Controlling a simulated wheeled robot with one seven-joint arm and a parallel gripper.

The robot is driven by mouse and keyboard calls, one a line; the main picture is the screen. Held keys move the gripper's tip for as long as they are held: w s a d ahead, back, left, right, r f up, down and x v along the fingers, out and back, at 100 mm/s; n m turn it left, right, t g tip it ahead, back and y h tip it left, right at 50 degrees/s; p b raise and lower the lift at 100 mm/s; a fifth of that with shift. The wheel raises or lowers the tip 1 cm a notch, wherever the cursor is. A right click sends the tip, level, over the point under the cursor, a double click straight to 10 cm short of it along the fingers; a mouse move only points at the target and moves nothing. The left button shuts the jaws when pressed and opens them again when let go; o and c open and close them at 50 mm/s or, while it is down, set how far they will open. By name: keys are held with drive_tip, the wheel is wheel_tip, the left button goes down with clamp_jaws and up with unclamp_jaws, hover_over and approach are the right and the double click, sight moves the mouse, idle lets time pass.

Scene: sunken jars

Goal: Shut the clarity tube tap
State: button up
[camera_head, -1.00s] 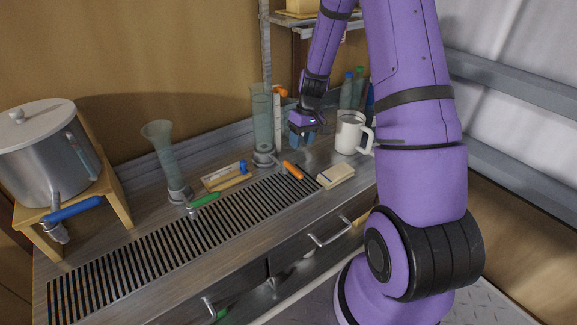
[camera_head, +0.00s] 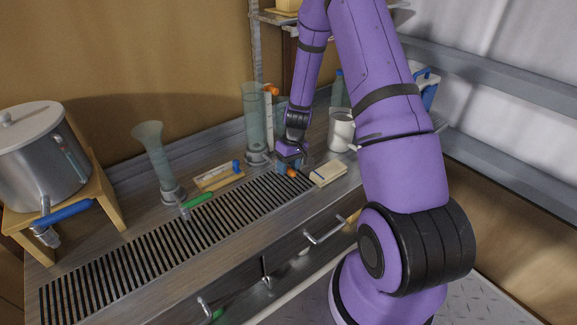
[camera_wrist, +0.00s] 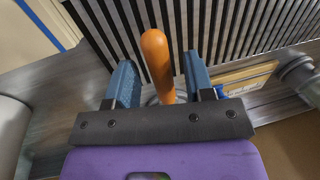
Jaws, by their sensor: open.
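A tall clear straight tube (camera_head: 255,118) stands at the back of the counter beyond the slotted drain. An orange tap handle (camera_head: 291,173) shows low in front of my gripper (camera_head: 290,160). In the wrist view the orange handle (camera_wrist: 157,62) lies between the two blue fingers of my gripper (camera_wrist: 161,78), which is open with a gap on both sides. I cannot tell whether either finger touches it. The tap body behind the handle is mostly hidden by my gripper. A flared tube (camera_head: 153,150) with a green tap handle (camera_head: 197,201) stands further left.
A cream block (camera_head: 328,173) and a white mug (camera_head: 341,132) stand close right of my gripper. A small wooden tray (camera_head: 217,179) lies between the tubes. A steel pot (camera_head: 38,165) on a wooden stand is at far left. The slotted drain (camera_head: 150,245) is clear.

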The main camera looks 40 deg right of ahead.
clamp_jaws()
